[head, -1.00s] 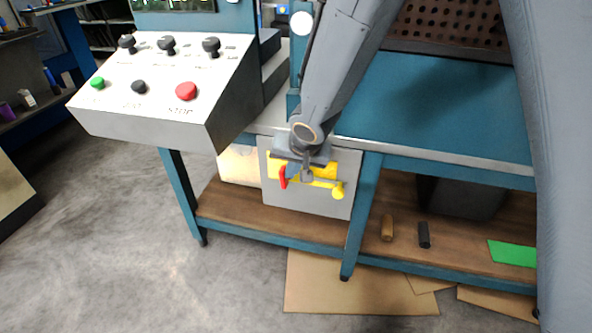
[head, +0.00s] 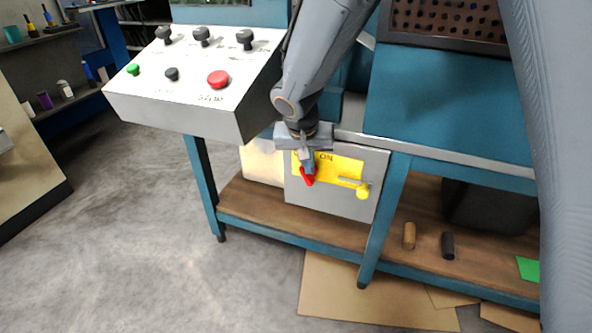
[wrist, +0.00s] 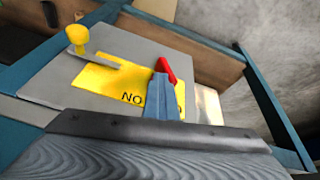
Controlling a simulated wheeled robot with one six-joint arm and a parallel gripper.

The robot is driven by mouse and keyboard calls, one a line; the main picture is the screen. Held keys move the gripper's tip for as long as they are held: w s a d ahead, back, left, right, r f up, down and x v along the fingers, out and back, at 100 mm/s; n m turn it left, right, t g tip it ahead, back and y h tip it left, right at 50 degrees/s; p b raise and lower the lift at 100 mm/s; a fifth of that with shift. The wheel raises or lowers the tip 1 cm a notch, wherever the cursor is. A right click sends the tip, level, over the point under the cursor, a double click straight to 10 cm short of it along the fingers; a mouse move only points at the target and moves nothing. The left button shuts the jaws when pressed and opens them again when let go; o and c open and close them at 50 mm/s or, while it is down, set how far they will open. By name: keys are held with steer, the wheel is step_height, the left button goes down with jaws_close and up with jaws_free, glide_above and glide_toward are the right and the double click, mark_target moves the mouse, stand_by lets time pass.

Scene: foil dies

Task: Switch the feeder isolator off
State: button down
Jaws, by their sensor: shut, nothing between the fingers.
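The isolator is a grey box (head: 365,208) under the bench with a yellow plate (head: 345,165) marked ON, its other lettering partly hidden by my gripper. A lever with a yellow ball knob (head: 363,191) points right; the knob is at upper left in the wrist view (wrist: 77,35). A small red piece (head: 308,180) sits at the plate's left part and also shows in the wrist view (wrist: 166,68). My gripper (head: 308,168) is shut and empty, its tips at the red piece, left of the knob. I cannot tell whether they touch it.
A sloped control panel (head: 150,110) with black knobs and a red button (head: 218,79) overhangs at left. The blue bench top (head: 440,110) is above the box at right. The wooden shelf (head: 290,222) and table leg (head: 385,220) are near. Floor in front is open, with cardboard (head: 370,290).

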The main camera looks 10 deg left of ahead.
steer(key=shift+w+a+f+b, duration=0.1)
steer(key=shift+w+a+b, duration=0.15)
steer(key=shift+a, duration=0.4)
steer(key=shift+w+a+b, duration=0.1)
steer(key=shift+a+b, duration=0.25)
steer(key=shift+a, duration=0.45)
steer(key=p+v, duration=0.1)
steer(key=v, duration=0.6)
steer(key=shift+r, duration=0.3)
steer(key=shift+s, duration=0.1)
